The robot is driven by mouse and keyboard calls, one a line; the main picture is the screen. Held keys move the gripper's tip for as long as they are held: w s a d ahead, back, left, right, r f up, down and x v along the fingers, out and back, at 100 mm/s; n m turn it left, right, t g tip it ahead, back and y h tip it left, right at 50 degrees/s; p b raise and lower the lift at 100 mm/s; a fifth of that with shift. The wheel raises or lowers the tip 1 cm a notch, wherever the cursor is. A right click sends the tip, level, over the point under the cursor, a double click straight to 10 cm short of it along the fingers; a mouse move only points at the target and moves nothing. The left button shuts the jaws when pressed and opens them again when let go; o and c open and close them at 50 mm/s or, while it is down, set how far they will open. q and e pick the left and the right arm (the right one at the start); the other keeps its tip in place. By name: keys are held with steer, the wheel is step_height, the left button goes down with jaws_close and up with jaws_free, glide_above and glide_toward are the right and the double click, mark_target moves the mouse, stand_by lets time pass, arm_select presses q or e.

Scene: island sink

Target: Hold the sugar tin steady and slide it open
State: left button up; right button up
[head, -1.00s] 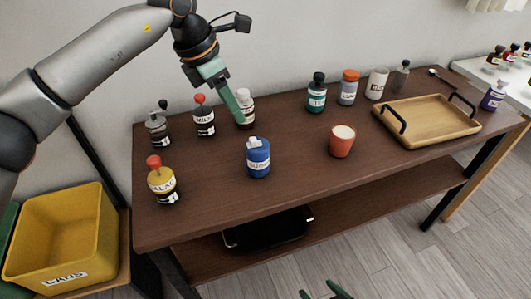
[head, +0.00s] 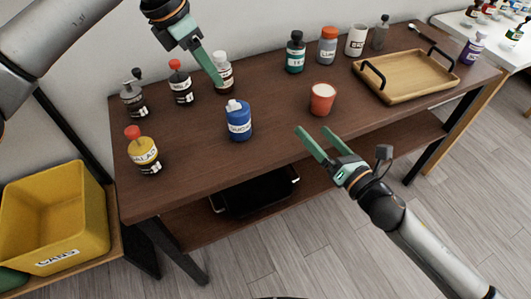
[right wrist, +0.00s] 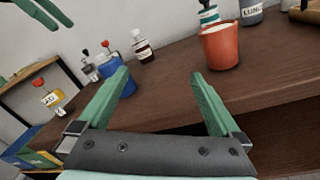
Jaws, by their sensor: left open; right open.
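The blue tin with a white lid and white label (head: 239,124), which I take for the sugar tin, stands upright near the middle of the dark wooden table. In the right wrist view the tin (right wrist: 114,68) shows partly behind the left finger. My left gripper (head: 216,74) is open above and behind the tin, close to a white-capped bottle and apart from the tin. My right gripper (head: 311,130) is open and empty at the table's front edge, right of the tin. It also shows in the right wrist view (right wrist: 160,73).
An orange cup (head: 322,101) stands right of the tin. A yellow-bodied bottle (head: 145,153) is at front left. Several bottles and jars line the back. A wooden tray (head: 408,76) is at the right. The table around the tin's front is clear. A yellow bin (head: 55,222) stands left.

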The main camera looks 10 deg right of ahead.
mark_target(238, 120)
steer(key=a+n, duration=0.2)
steer(key=a, duration=0.2)
steer(key=s+a+f+n, duration=0.1)
steer(key=a+n, duration=0.1)
steer(key=a, duration=0.1)
steer(key=s+a+f+n, duration=0.1)
steer(key=a, duration=0.3)
steer(key=shift+a+n, duration=0.35)
steer(key=shift+n, duration=0.05)
steer(key=shift+w+a, duration=0.15)
steer(key=shift+a, duration=0.1)
steer(key=x, duration=1.2)
steer(key=shift+f, duration=0.1)
steer(key=c, duration=1.5)
steer(key=shift+o, duration=0.2)
